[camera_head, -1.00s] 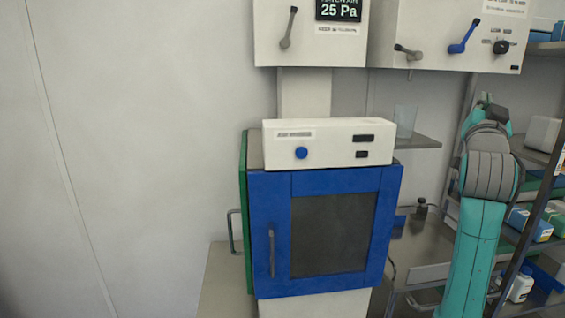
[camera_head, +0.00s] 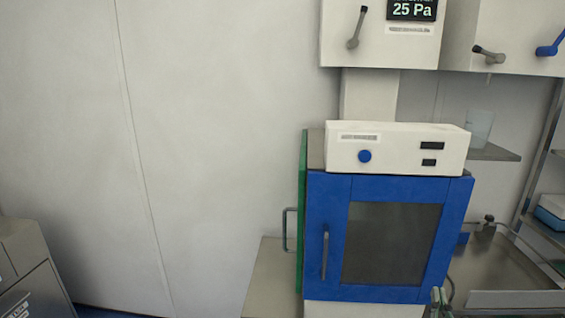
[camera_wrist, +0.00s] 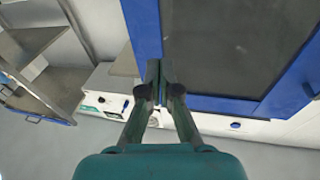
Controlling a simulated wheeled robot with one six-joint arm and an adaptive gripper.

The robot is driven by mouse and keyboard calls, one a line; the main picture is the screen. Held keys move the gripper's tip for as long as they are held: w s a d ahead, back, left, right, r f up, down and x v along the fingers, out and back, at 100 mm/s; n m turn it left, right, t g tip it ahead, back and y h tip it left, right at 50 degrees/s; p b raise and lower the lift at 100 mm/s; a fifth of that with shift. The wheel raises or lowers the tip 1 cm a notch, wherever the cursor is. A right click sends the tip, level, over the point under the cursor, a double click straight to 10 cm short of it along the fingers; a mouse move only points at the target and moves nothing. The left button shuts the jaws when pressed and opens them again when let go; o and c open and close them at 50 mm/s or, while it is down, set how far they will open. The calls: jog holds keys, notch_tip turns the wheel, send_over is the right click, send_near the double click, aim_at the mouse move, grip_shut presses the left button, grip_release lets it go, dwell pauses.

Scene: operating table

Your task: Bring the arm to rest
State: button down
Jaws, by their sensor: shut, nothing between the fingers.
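My gripper (camera_wrist: 160,72) is shut and empty in the wrist view, its two fingertips together. Behind it in that view is the blue-framed door with a dark window (camera_wrist: 225,45); whether the fingertips touch it cannot be told. In the head view, only a small green-grey bit of what may be my arm shows at the bottom, right of the cabinet. The blue-doored cabinet (camera_head: 335,235) stands closed at the centre right, with a grey handle on its door.
A white control box (camera_head: 395,149) with a blue knob sits on the cabinet. White wall units (camera_head: 380,45) hang above. A steel counter (camera_head: 505,265) and shelves lie at the right. A grey metal cabinet (camera_head: 30,270) stands at the lower left. The wall between is bare.

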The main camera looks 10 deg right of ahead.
jog(key=s+a+f+n+y, duration=0.3)
jog(key=s+a+f+y, duration=0.2)
jog(key=s+a+f, duration=1.1)
jog(key=s+a+n+g+y, duration=0.1)
jog(key=s+a, duration=0.1)
jog(key=s, duration=0.9)
jog(key=s+a+n+g+y, duration=0.1)
jog(key=s+a+y, duration=0.1)
jog(key=s, duration=1)
jog(key=shift+a+r+n+g+y, duration=0.3)
jog(key=shift+a+n+g, duration=0.1)
jog(key=shift+a, duration=0.3)
jog(key=shift+d, duration=0.1)
